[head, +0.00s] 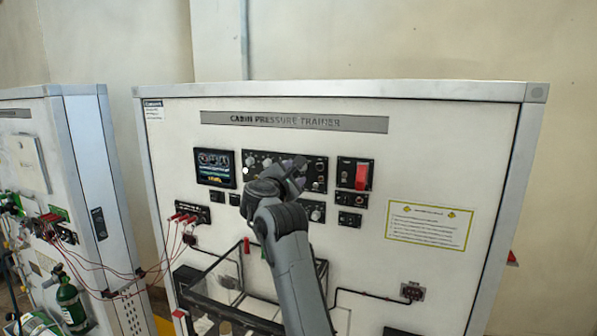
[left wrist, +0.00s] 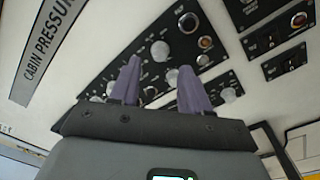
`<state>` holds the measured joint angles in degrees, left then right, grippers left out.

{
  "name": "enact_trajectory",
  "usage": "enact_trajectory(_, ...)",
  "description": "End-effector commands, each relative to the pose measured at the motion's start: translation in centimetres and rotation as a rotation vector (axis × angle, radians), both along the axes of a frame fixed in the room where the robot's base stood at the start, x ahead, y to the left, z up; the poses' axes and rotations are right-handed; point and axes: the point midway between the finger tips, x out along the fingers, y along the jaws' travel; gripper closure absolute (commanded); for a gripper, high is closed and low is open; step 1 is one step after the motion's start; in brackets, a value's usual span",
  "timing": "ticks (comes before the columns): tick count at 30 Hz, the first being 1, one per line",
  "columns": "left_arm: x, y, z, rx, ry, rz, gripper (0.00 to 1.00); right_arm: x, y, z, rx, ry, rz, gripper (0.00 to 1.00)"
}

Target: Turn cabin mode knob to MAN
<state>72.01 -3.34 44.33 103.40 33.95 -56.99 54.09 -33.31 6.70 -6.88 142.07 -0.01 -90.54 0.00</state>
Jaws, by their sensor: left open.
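The black control panel (head: 258,160) on the white Cabin Pressure Trainer carries several light round knobs and small indicators. Its labels are too small to read, so I cannot tell which knob is the cabin mode knob or where it points. My left gripper (head: 297,168) is in front of this panel and hides part of it. In the left wrist view, my left gripper (left wrist: 160,78) is open, its two purple fingers apart and pointing at the panel. A pale knob (left wrist: 171,77) shows between the fingers and another knob (left wrist: 160,51) beyond them. I see nothing held; contact is unclear. My right gripper is out of view.
A display screen (head: 214,167) is left of the panel and a red switch cover (head: 362,176) is right of it. Red leads (head: 174,240) hang at the left. A clear-walled box (head: 228,272) juts out below. A second cabinet (head: 83,170) stands left.

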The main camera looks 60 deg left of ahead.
Motion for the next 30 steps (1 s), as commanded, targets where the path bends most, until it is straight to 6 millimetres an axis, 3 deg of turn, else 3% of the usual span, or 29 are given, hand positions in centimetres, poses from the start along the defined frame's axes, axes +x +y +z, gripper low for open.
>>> enact_trajectory(9, 2.7, 2.2, 0.1, 0.000, -0.001, 0.001, 0.53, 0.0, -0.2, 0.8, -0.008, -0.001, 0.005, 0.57)
enact_trajectory(21, 3.2, 2.5, 0.1, 0.001, -0.002, -0.001, 0.53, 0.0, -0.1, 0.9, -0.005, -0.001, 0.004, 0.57)
enact_trajectory(30, 3.1, 2.5, 0.1, 0.001, -0.002, -0.001, 0.99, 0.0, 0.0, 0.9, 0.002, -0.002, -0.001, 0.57)
